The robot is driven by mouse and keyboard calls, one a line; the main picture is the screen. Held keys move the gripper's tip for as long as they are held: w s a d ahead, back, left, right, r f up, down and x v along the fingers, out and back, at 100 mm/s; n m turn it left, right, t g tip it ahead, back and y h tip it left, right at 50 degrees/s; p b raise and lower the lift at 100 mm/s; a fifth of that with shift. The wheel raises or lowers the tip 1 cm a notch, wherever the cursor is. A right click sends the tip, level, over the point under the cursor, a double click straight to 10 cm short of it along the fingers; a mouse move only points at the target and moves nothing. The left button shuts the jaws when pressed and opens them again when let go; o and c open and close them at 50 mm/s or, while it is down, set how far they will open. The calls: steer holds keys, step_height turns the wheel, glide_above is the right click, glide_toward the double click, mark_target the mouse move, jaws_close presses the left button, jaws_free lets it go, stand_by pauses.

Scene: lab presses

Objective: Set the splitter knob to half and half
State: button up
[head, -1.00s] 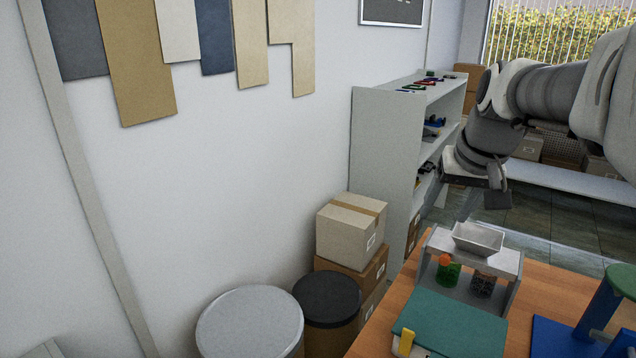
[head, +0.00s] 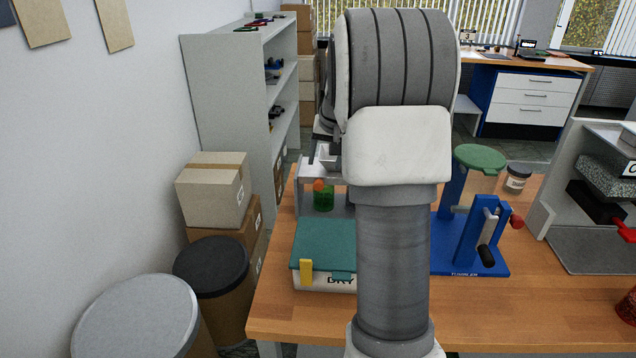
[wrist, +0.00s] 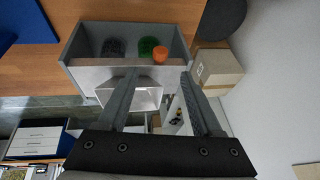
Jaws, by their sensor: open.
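The grey splitter stand (head: 303,198) is on the wooden table, partly hidden behind my arm in the head view. It also shows in the wrist view (wrist: 75,48). A pale hopper (head: 327,153) sits on its top; the wrist view shows the hopper (wrist: 145,98) partly behind my fingers. An orange knob (wrist: 160,54) shows at the stand, beside a green container (wrist: 147,47) and a dark container (wrist: 113,48). The knob's setting cannot be read. My gripper (wrist: 158,76) is open and empty above the stand, with the knob just past the fingertips in the picture.
A teal-lidded box (head: 322,246) lies in front of the stand. A blue tumbler (head: 468,240) stands to the right, with a jar (head: 516,178) behind it. Shelves (head: 240,100), cartons (head: 212,188) and drums (head: 211,275) are at the left, off the table.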

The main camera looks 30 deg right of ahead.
mark_target(319, 183)
steer(key=x, duration=1)
steer(key=shift+w+f, duration=0.2)
jaws_close()
stand_by(1.0)
